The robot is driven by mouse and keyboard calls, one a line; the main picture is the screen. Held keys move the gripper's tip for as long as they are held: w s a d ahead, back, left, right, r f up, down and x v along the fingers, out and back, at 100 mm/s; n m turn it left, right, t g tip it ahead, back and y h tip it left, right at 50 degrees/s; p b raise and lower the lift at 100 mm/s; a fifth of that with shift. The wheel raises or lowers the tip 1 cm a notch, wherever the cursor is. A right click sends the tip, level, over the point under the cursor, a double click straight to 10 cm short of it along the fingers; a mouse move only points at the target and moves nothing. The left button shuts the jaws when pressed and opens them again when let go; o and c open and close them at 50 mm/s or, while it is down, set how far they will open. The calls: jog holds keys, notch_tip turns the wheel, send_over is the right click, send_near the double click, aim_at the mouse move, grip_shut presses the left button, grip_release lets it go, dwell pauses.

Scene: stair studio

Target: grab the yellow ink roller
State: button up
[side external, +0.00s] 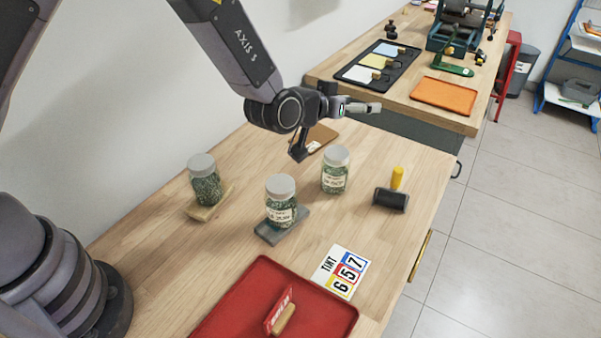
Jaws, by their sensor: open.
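The yellow ink roller (392,190) stands on the wooden table towards its right edge, with its yellow handle pointing up and its dark roller below. My gripper (339,132) is open and empty, in the air up and to the left of the roller in the picture. One finger points down and the other points right. The gripper is apart from the roller, and nothing hides the roller.
Several glass jars stand left of the roller, the nearest (335,170) beside it and another (281,203) on a grey block. A number card (340,272) and a red tray (215,318) lie in front. A second table (400,108) with trays stands behind.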

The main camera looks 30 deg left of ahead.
jog(key=s+d+f+t, duration=0.2)
jog(key=d+f, duration=0.2)
jog(key=f, duration=0.5)
jog(key=m+t, duration=0.2)
send_near(396, 173)
jog(key=w, duration=0.3)
jog(key=w+d, duration=0.1)
jog(key=w, duration=0.3)
jog(key=w+d, duration=0.1)
jog(key=w, duration=0.3)
jog(key=shift+f, duration=0.15)
grip_shut()
